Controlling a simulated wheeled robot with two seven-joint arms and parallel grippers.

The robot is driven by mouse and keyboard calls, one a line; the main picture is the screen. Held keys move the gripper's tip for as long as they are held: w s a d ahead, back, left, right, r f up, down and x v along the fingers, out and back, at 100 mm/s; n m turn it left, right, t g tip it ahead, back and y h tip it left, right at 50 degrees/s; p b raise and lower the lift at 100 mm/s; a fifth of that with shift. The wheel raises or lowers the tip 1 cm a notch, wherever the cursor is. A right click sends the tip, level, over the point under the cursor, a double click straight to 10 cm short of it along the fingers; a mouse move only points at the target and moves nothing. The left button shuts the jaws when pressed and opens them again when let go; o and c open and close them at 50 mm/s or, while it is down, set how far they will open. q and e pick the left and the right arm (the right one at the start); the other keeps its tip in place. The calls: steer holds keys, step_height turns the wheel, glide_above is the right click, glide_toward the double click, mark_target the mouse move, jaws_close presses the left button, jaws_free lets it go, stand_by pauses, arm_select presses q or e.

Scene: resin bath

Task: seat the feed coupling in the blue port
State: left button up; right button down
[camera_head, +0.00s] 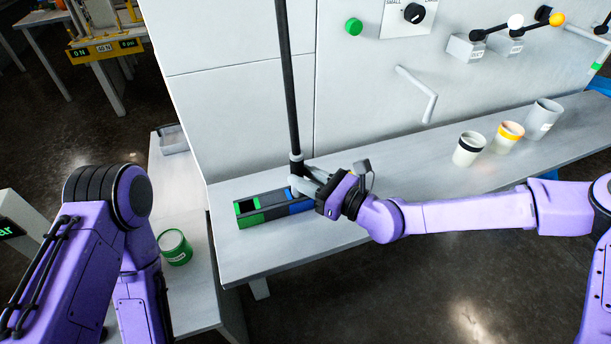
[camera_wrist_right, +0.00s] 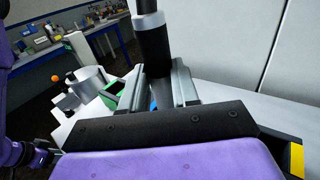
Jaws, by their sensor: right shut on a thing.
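The feed coupling (camera_head: 296,164) is a dark fitting with a pale collar at the lower end of a black hose (camera_head: 288,80) that comes down from above. My right gripper (camera_head: 298,182) is shut on it and holds it roughly upright over the blue port (camera_head: 300,207). In the right wrist view, the coupling (camera_wrist_right: 154,45) stands between the two grey fingers (camera_wrist_right: 160,88). A sliver of blue shows below it. The coupling's lower tip is hidden, so I cannot tell whether it is in the port. My left gripper is not in view.
The green port (camera_head: 248,206) is at the left end of the same dark block, on a grey bench (camera_head: 270,243). Several cups (camera_head: 468,149) stand at the right. A wall panel (camera_head: 240,110) rises behind. A green container (camera_head: 174,247) stands on the left bench.

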mark_target(305, 196)
steer(key=shift+f+b, duration=1)
steer(key=shift+f, duration=0.5)
steer(key=c, duration=0.8)
jaws_free()
steer(key=shift+o, duration=0.2)
steer(key=b+v, duration=0.2)
steer(key=v, duration=0.8)
steer(key=shift+s+d+b, duration=0.2)
steer(key=shift+b, duration=0.1)
steer(key=shift+f, duration=0.1)
